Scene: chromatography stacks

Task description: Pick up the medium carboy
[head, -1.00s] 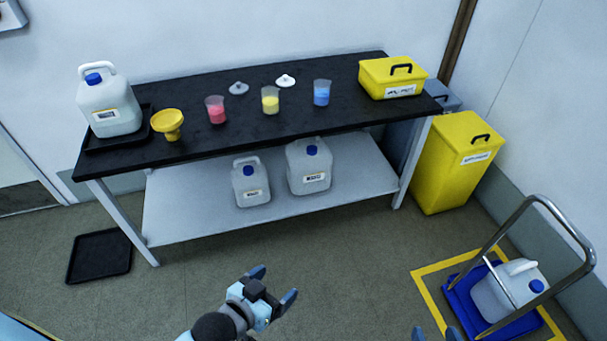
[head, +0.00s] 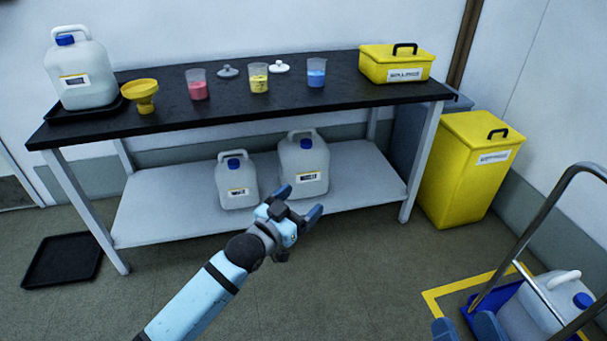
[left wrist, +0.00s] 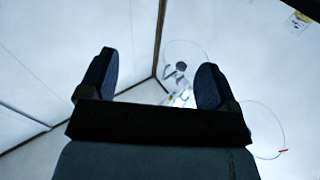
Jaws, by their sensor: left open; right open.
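Two white carboys with blue caps stand upright on the lower shelf: a smaller one (head: 236,185) on the left and a bigger one (head: 304,170) on the right. Another carboy (head: 82,80) stands on the bench top at left, and one (head: 535,308) is on the cart. Their labels are too small to read, so I cannot tell which is the medium one. My left gripper (head: 299,202) is open and empty, in front of the bigger shelf carboy and overlapping its lower edge in the head view. My right gripper (head: 464,327) is open near the cart.
The black bench top (head: 240,110) overhangs the grey lower shelf (head: 160,215). Beakers, a yellow funnel (head: 140,97) and a yellow box (head: 396,68) stand on top. A yellow bin (head: 465,170) is right of the bench. The cart's metal handle (head: 530,235) rises at right.

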